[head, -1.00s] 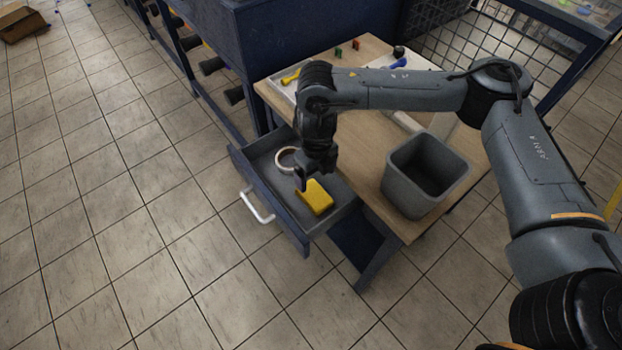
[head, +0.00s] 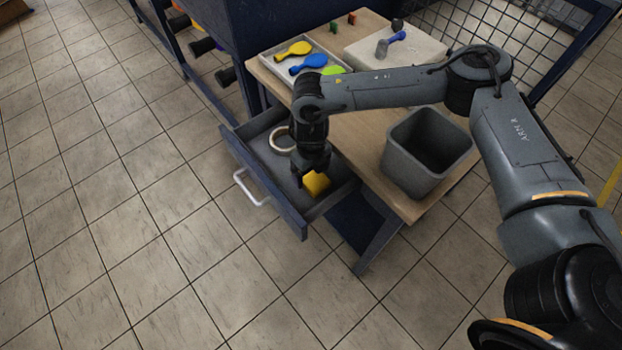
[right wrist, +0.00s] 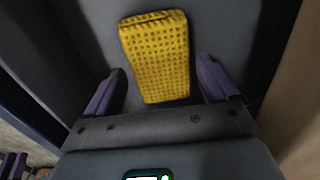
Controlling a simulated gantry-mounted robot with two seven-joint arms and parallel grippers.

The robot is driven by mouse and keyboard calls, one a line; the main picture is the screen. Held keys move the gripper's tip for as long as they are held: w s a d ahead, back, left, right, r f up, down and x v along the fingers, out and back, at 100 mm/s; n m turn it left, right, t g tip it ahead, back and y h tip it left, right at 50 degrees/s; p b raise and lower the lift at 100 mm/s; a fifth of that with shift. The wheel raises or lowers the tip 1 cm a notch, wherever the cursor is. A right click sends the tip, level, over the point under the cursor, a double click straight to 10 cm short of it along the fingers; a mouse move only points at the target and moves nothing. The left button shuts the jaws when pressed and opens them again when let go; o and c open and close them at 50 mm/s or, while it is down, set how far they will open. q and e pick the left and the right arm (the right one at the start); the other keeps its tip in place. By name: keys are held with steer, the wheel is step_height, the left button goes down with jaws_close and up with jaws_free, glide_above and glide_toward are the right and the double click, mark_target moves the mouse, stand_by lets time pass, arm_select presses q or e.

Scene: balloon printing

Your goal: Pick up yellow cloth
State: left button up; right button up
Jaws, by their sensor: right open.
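The yellow cloth (head: 317,183) is a folded, block-shaped piece lying in the open drawer (head: 228,160). In the right wrist view the cloth (right wrist: 156,58) shows a waffle texture, and its near end lies between my two fingers. My right gripper (head: 311,180) points down over the drawer, close above the cloth, and hides part of it in the head view. In the right wrist view the right gripper (right wrist: 162,92) is open, with a gap between each finger and the cloth. My left gripper is not in view.
A roll of tape (head: 281,140) lies in the drawer beside the cloth. The drawer has a white handle (head: 250,188). A grey bin (head: 425,150) stands on the wooden table (head: 368,150). A tray (head: 268,63) holds colored balloons. The tiled floor at left is clear.

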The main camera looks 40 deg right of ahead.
steer(key=shift+f, duration=0.65)
steer(key=shift+c, duration=0.3)
steer(key=c, duration=0.8)
steer(key=shift+o, duration=0.2)
steer(key=shift+r, duration=0.15)
